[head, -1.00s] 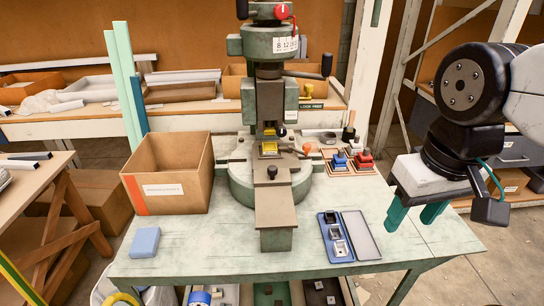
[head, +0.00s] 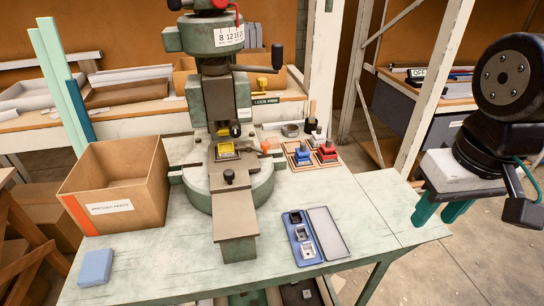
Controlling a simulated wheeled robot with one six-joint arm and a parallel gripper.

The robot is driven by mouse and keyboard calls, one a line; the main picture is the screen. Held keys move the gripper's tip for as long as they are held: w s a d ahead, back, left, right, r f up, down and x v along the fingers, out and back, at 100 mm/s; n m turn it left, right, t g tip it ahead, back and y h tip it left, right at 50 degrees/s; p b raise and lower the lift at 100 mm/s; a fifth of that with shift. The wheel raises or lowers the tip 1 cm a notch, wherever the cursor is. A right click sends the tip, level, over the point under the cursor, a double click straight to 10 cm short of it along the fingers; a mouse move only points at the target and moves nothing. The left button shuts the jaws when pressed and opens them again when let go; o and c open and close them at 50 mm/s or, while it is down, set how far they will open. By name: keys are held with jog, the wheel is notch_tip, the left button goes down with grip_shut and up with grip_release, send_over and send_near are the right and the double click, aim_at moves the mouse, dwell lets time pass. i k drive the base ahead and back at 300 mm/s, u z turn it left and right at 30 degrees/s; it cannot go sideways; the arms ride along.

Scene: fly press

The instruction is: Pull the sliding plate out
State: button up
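The green fly press (head: 207,108) stands at the back middle of the pale green table. Its brownish sliding plate (head: 234,213) runs from under the press ram toward the table's front, with a small dark knob (head: 229,177) standing upright on it. A yellow piece (head: 225,149) sits at the plate's rear, below the ram. My gripper (head: 440,210) hangs at the right, beyond the table's right edge, with its two green fingers pointing down and apart. It is open and empty, well away from the plate and knob.
A cardboard box (head: 113,191) stands left of the press and a blue block (head: 96,267) lies at the front left. An open blue case (head: 299,262) lies right of the plate. Red and blue pieces on a wooden tray (head: 304,168) stand behind it. The table's right part is clear.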

aim_at(229, 175)
jog(key=z, duration=0.4)
jog(key=i, duration=0.15)
jog(key=u, duration=1.25)
